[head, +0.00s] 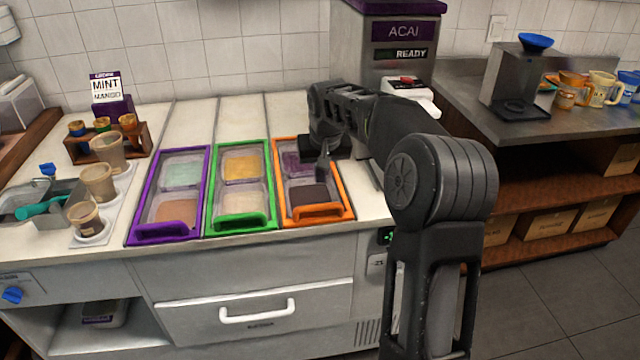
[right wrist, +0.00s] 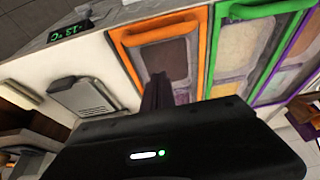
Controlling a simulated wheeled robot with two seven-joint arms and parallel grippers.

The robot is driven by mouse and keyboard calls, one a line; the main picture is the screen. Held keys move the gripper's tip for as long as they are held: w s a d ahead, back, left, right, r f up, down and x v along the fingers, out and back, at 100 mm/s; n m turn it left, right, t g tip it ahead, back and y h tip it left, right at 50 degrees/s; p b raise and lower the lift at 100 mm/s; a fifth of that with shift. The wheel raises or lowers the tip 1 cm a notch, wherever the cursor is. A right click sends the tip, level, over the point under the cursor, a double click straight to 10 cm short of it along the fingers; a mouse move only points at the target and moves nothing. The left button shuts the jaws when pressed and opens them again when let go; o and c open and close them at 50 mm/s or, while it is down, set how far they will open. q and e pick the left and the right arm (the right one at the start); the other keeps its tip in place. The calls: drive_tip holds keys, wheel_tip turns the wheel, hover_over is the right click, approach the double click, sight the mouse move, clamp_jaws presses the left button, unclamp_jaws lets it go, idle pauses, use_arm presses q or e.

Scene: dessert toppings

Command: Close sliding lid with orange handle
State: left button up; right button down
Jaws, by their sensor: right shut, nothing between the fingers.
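The orange-framed topping bin (head: 334,193) is the rightmost of three in the counter. Its orange handle (head: 318,213) lies at the front end of the frame. In the right wrist view the orange handle (right wrist: 158,27) shows at the top, with the bin's clear panel below it. I cannot tell how far the lid covers the bin. My right gripper (head: 322,172) is shut and empty, above the middle of the orange bin and behind the handle, apart from it. Its fingers show as a dark shape in the right wrist view (right wrist: 157,90). My left gripper is out of view.
Green-framed (head: 211,190) and purple-framed (head: 142,190) bins stand left of the orange one. The acai machine (head: 360,45) stands behind on the right. Several cups (head: 98,182) line the counter's left side. The space above the counter's front edge is clear.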

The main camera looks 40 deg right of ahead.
drive_tip(key=v, duration=0.6)
idle(0.5)
